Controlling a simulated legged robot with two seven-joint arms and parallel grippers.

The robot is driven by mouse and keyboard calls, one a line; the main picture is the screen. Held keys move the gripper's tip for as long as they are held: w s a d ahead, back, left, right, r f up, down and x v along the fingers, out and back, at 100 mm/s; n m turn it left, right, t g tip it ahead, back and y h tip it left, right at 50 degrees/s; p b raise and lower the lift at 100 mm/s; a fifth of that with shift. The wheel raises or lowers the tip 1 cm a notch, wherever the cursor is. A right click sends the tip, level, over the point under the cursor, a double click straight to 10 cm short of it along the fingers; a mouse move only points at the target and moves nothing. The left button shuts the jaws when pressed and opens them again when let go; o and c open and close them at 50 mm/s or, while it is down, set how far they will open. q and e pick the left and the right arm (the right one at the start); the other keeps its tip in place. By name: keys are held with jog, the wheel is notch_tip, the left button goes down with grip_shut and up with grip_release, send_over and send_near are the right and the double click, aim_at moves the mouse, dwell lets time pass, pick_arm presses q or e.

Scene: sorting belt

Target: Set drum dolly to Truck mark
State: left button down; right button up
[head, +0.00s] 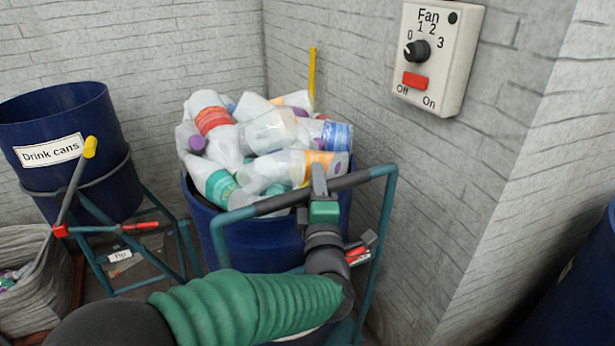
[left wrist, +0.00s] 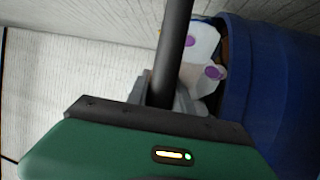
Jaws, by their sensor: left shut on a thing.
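A blue drum (head: 262,238) heaped with plastic bottles (head: 262,135) stands in the middle of the head view. In front of it is the teal tubular frame of the dolly (head: 383,220), with a dark-gripped push handle (head: 352,180) across its top. My left gripper (head: 320,182) is shut on the middle of this handle. In the left wrist view the dark bar (left wrist: 173,50) passes between the fingers (left wrist: 172,95), with the blue drum (left wrist: 275,90) to the right. My arm hides the lower dolly. No Truck mark is recognisable. My right gripper is not in view.
A "Drink cans" drum (head: 75,185) in a teal frame with a yellow-tipped lever (head: 90,147) stands left. A grey sack (head: 38,300) is at lower left. Brick walls are close behind and right, with a Fan switch box (head: 438,60). Another blue drum (head: 590,285) shows at right.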

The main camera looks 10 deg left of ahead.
pick_arm(q)
jog(key=s+d, duration=0.2)
jog(key=s, duration=0.1)
jog(key=s+d, duration=0.1)
jog(key=shift+s+f+b, duration=0.2)
jog(key=shift+f+b, duration=0.05)
jog(key=shift+b, duration=0.15)
jog(key=c, duration=1.5)
grip_release()
jog(key=o, duration=0.4)
jog(key=shift+w, duration=0.2)
jog(key=shift+r, duration=0.1)
